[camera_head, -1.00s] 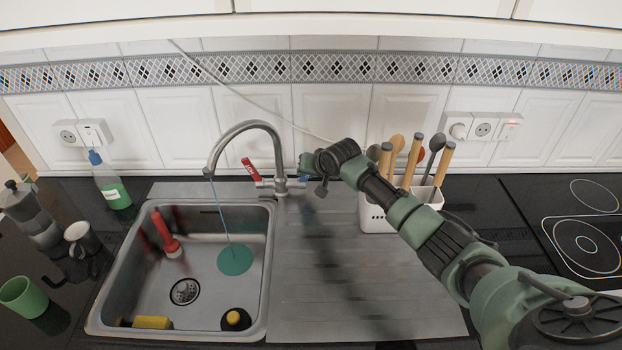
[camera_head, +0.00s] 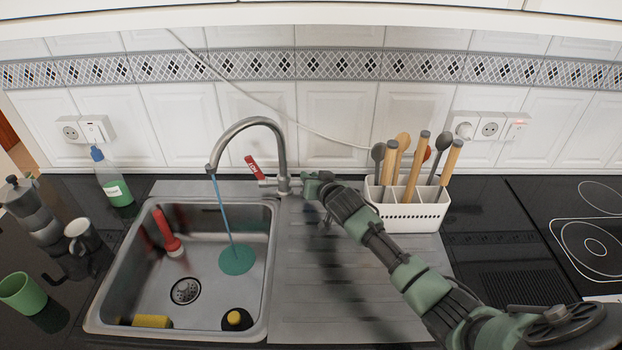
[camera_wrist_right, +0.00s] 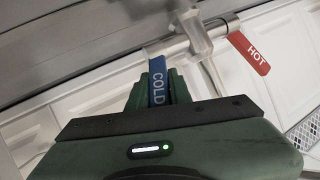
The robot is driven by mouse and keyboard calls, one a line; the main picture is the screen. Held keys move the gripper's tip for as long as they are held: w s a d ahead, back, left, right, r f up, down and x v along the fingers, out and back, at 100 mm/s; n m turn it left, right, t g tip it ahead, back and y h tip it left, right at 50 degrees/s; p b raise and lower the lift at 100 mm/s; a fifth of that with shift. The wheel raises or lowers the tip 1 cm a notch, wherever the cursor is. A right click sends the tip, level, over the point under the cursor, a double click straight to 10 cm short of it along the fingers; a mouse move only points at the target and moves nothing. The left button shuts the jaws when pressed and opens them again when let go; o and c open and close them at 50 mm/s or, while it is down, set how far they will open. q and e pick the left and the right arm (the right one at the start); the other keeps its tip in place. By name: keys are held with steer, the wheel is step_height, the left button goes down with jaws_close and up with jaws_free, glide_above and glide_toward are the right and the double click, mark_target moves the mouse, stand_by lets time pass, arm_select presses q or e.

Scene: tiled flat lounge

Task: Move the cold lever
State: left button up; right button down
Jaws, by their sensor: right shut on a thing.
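The blue cold lever (camera_wrist_right: 158,82), marked COLD, sits between the green fingers of my right gripper (camera_wrist_right: 153,88) in the right wrist view, and the gripper is shut on it. In the head view my right gripper (camera_head: 308,183) is at the right side of the faucet (camera_head: 281,160) and hides the lever. The red hot lever (camera_head: 255,168) tilts up on the faucet's left side; it also shows in the right wrist view (camera_wrist_right: 250,53), marked HOT. A blue stream (camera_head: 223,215) runs from the spout into the sink. My left gripper is not in view.
The steel sink (camera_head: 150,322) holds a red-handled thing, a yellow sponge (camera_head: 152,321) and a dark round thing with a yellow top. A white utensil holder (camera_head: 410,215) stands right of the faucet, close to my right arm. The drainboard (camera_head: 300,290) is clear.

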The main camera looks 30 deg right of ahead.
steer(key=c, duration=1.3)
jaws_free()
steer(key=shift+w, duration=0.1)
steer(key=shift+b+v, duration=0.35)
steer(key=shift+v, duration=3.6)
